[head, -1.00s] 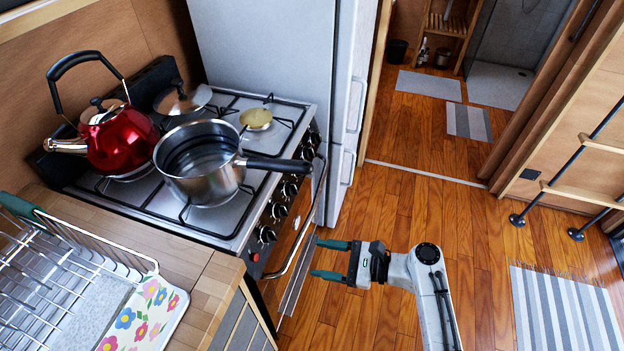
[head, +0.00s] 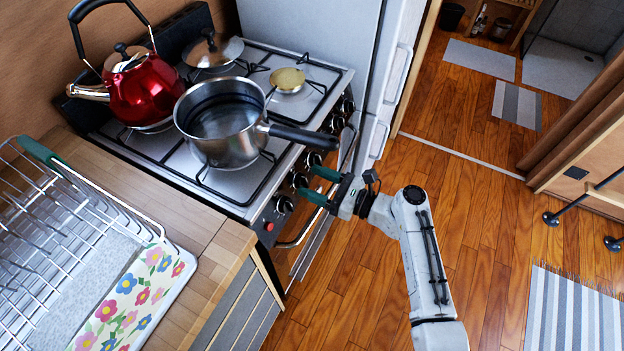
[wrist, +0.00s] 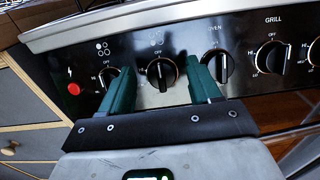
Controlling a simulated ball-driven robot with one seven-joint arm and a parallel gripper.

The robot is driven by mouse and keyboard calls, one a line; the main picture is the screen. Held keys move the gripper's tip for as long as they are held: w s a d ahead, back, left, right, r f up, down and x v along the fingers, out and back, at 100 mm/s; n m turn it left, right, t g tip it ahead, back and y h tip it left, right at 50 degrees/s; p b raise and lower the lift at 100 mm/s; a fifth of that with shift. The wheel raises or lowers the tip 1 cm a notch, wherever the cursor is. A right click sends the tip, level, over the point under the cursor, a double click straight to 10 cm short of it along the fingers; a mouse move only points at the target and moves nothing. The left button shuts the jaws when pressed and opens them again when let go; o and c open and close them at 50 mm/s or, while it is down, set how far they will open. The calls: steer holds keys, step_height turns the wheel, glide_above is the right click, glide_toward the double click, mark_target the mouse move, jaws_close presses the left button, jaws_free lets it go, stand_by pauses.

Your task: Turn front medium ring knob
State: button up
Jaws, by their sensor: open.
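The stove's front panel carries a row of black knobs. In the wrist view, a knob with a burner diagram above it (wrist: 162,73) sits between my two green fingers, its pointer near OFF. Whether it is the front medium ring knob I cannot read for certain. Another burner knob (wrist: 106,78) is partly behind the left finger, and the OVEN knob (wrist: 221,66) is just right of the right finger. My gripper (head: 311,181) is open, with its fingertips close to the panel. Contact with the knob is not clear.
A steel saucepan (head: 220,130) stands on the hob, its black handle reaching out above the knobs. A red kettle (head: 146,92) is behind it. The oven rail (head: 294,241) runs below the panel. Wooden floor (head: 350,290) lies open beside the stove.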

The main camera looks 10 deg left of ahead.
steer(key=shift+w+a, duration=0.2)
steer(key=shift+a, duration=0.4)
steer(key=shift+c, duration=0.4)
steer(key=c, duration=0.9)
steer(key=shift+c, duration=0.2)
